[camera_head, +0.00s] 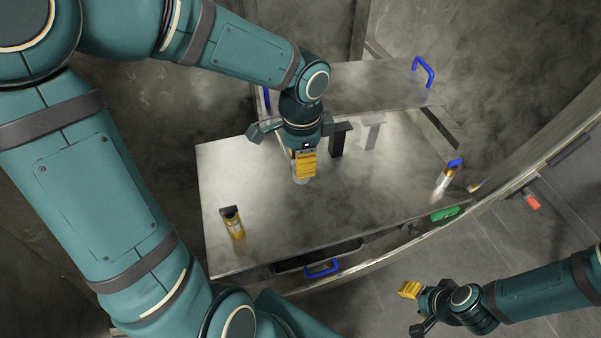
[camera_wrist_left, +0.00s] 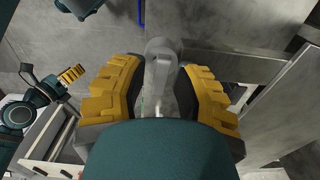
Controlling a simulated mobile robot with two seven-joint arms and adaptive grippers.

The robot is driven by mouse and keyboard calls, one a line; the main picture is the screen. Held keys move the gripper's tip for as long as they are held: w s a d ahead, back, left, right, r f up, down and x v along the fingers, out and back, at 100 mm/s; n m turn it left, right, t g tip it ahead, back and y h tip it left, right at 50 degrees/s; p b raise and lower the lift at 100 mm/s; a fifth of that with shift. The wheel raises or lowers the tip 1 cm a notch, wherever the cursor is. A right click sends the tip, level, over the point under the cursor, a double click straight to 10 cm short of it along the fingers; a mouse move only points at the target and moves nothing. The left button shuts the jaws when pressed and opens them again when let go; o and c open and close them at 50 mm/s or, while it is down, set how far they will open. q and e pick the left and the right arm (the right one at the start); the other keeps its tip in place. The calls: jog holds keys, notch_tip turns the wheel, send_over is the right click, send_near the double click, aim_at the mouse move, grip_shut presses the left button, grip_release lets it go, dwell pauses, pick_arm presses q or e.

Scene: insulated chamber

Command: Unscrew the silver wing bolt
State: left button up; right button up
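A silver-grey bolt (camera_head: 301,180) shows just below the left gripper in the head view, mostly hidden by it. In the left wrist view a grey piece with a rounded end and a narrow upright wing (camera_wrist_left: 160,68) lies between the fingers. My left gripper (camera_head: 304,168) points down at the metal plate. Its yellow-padded fingers (camera_wrist_left: 160,95) stand on either side of the wing, with narrow gaps that seem to remain. My right gripper (camera_head: 410,308) is spread and empty at the lower right, away from the plate.
Blue handles (camera_head: 323,268) sit at the edges. Haze covers parts. A curved rim (camera_head: 525,160) runs at right.

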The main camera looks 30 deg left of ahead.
pick_arm(q)
jog(key=shift+r, duration=0.15)
notch_tip(320, 180, up, 5)
jog(key=p, duration=0.4)
dwell(0.4)
